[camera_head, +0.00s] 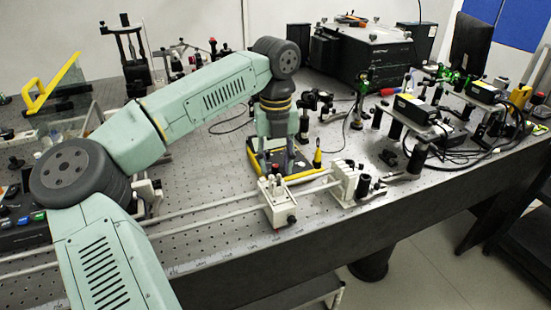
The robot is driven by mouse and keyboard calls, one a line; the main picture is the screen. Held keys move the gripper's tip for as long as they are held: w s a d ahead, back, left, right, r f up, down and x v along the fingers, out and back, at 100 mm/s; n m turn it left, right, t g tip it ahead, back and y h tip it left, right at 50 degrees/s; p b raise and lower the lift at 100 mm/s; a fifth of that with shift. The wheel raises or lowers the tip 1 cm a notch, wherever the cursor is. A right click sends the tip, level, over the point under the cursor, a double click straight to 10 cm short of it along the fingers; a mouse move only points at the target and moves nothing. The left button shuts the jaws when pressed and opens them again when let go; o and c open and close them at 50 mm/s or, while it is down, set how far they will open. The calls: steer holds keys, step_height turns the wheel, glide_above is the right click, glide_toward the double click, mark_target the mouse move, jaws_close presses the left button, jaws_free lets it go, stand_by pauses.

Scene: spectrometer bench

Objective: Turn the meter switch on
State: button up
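A yellow-edged, dark flat device (304,175), which looks like the meter, lies on the perforated bench top near the middle of the view. My gripper (287,170) points down over it from above, at the end of my pale green arm. The fingers are small and dark here, and they cover much of the device's face. I cannot see the switch or its position. I cannot tell whether the fingers touch the device, or whether they are open or shut.
A white block on rails (278,203) stands just in front of the device, with another white mount (345,182) to its right. A small yellow upright piece (318,158) is close on the right. A large black box (362,52) stands behind. Optics and cables crowd the right side.

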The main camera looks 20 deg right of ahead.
steer(key=shift+c, duration=0.3)
jaws_close()
stand_by(0.3)
